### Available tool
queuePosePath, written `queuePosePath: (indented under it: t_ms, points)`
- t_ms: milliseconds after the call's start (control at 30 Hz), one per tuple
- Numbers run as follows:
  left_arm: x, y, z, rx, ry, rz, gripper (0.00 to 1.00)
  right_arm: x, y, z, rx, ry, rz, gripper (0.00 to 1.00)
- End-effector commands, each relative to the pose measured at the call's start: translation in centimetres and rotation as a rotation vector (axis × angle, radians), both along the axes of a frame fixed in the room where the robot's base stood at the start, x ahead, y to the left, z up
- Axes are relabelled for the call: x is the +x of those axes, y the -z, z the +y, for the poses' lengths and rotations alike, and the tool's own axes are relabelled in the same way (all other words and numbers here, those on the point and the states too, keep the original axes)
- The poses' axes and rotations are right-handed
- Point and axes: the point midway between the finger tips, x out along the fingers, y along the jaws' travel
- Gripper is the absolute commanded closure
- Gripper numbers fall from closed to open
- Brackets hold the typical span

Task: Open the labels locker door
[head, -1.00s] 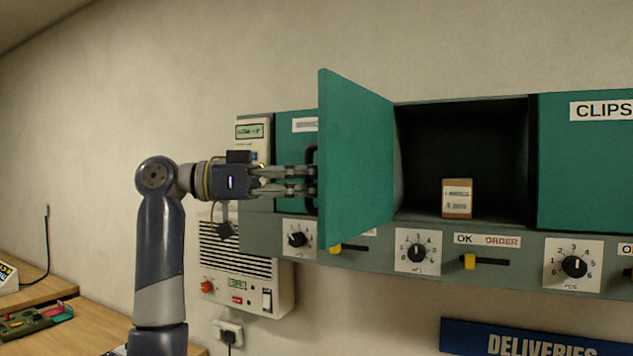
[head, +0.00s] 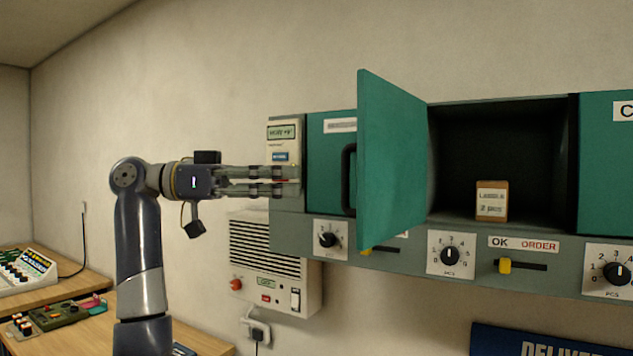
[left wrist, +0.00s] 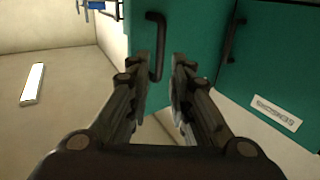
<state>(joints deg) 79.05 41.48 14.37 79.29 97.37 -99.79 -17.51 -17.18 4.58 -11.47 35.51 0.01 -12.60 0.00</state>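The teal labels locker door (head: 392,160) stands swung open, projecting from the wall cabinet. Its black handle (head: 348,180) is on the face toward my arm and also shows in the left wrist view (left wrist: 158,45). The open compartment (head: 503,150) holds a small brown box (head: 491,202) with a white label reading labels. My left gripper (head: 290,181) is left of the door, apart from the handle and empty. In the left wrist view its fingers (left wrist: 162,80) are spread, with the handle beyond them. My right gripper is not in view.
A closed teal door (head: 328,165) is behind the open one; another (head: 606,165) is at the right. Dials (head: 450,254) and a yellow slider (head: 504,266) line the panel below. A white speaker box (head: 272,262) hangs lower left. A bench (head: 85,325) stands at the left.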

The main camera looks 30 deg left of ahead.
Motion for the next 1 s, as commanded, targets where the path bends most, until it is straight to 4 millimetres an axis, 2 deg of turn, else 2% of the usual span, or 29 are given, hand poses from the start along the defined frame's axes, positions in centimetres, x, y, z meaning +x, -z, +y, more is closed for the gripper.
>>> queuePosePath:
  t_ms: [100,233,833,933,1000]
  points:
    - [-0.9,0.0,1.3,0.001,0.000,0.000,0.80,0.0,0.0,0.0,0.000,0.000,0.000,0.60]
    - [-1.4,0.0,2.1,0.001,0.000,-0.001,0.80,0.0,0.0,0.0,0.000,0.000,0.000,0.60]
    - [-1.3,0.2,2.1,0.002,0.000,0.002,0.80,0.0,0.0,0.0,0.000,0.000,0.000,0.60]
    - [-0.1,1.7,1.5,0.016,-0.015,0.038,0.80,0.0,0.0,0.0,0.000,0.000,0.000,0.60]
    - [1.7,4.1,0.7,0.038,-0.039,0.092,0.80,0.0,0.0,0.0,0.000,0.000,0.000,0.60]
